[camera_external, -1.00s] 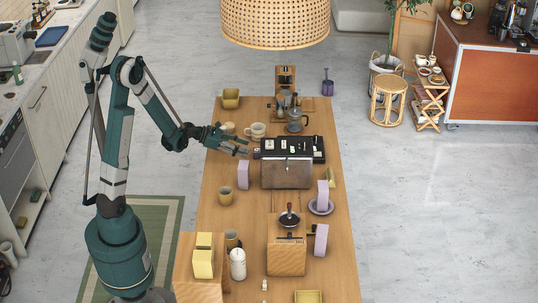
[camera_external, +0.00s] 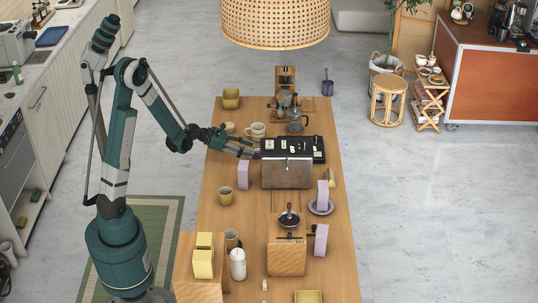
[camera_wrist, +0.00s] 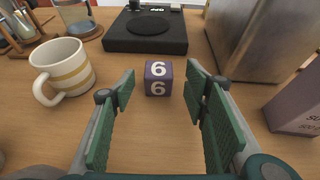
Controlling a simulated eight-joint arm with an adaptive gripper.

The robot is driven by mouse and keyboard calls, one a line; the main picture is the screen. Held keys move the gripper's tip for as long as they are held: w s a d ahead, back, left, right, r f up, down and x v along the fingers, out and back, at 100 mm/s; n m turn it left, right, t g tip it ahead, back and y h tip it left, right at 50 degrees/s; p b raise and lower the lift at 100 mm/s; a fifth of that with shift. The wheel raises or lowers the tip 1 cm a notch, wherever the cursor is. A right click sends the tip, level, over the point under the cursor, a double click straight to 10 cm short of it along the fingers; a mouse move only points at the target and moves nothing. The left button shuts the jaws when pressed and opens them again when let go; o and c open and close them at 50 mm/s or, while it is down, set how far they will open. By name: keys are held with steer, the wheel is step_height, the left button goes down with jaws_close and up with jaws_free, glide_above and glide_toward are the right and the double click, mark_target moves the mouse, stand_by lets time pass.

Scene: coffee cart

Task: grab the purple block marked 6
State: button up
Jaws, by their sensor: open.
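The purple block marked 6 (camera_wrist: 158,78) stands on the wooden table in the wrist view, with a white 6 on its top and on its near face. My gripper (camera_wrist: 157,80) is open, with its green-padded fingers on either side of the block's near end and a gap on both sides. In the external view my gripper (camera_external: 251,146) is low over the table, left of the black tray. I cannot make out the block there.
A striped mug (camera_wrist: 62,70) stands close on the left. A black scale (camera_wrist: 147,31) lies behind the block. A metal box (camera_wrist: 258,38) stands to the right, with a purple package (camera_wrist: 298,100) nearer. A glass jar (camera_wrist: 76,18) is at the back left.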

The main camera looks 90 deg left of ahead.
mark_target(258, 149)
steer(key=shift+b+x, duration=0.75)
steer(key=shift+x, duration=1.8)
steer(key=shift+a+r, duration=0.1)
steer(key=shift+c, duration=0.5)
steer(key=c, duration=0.9)
